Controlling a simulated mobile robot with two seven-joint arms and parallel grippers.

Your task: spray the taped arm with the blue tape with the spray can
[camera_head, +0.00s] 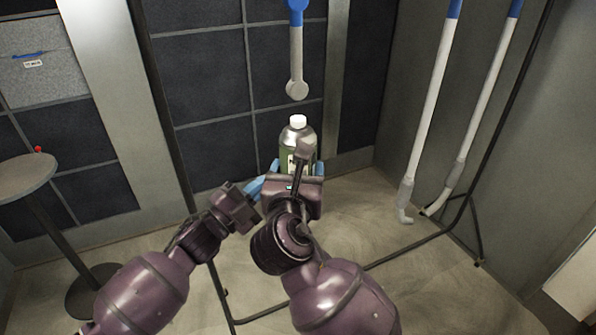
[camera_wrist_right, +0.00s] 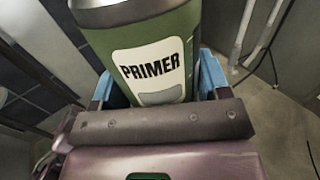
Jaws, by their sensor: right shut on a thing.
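A green and silver spray can (camera_head: 298,135) with a white cap stands upright in my right gripper (camera_head: 296,168). The right wrist view shows its green body with a "PRIMER" label (camera_wrist_right: 150,65) between the two blue fingers of the shut right gripper (camera_wrist_right: 158,90). A white arm (camera_head: 296,58) with blue tape (camera_head: 297,5) at its top hangs above the can, apart from the cap. Two more white arms (camera_head: 432,105) (camera_head: 484,115) with blue at their tops hang at the right. My left gripper (camera_head: 258,186) is low, left of the can; its finger opening is unclear.
A thin dark frame (camera_head: 400,252) runs along the floor and up on both sides. A small round table (camera_head: 25,176) with a red knob stands at the left. A grey box (camera_head: 40,62) is on the dark panelled wall behind. Bare floor (camera_head: 400,290) shows at the front right.

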